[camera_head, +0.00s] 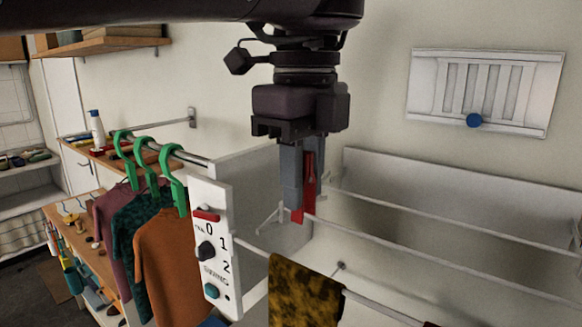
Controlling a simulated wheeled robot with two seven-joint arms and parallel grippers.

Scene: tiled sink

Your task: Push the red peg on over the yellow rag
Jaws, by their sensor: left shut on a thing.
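My left gripper (299,203) comes down from the top of the head view and points downward. Its grey fingers are shut on the red peg (309,178), which shows between and beside them, upright. The fingers hide part of the peg. The yellow rag (303,295), mottled with dark brown, hangs over a thin rail at the bottom middle. The peg is above the rag in the picture and apart from it; its exact distance in depth is hard to tell. My right gripper is not in view.
White rails (440,258) run toward the right. A white control panel (213,250) with knobs stands left of the rag. Shirts (168,255) hang on green hangers further left.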

